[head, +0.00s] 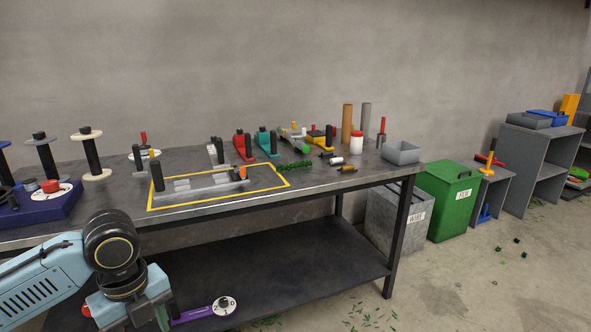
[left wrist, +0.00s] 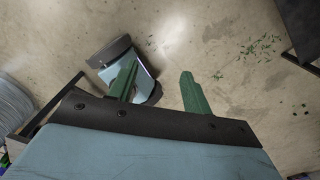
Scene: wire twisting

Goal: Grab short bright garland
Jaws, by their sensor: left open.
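In the head view my left arm is at the lower left, in front of the bench and well away from the garland. The garland does not show in the left wrist view. My right gripper is in neither view.
On the workbench (head: 340,182) a grey fixture (head: 205,186) lies inside the yellow outline. Red and teal tools, a white jar (head: 356,142) and a grey tray (head: 400,152) stand near the garland. A green bin (head: 447,205) stands right of the bench. Green scraps litter the floor.

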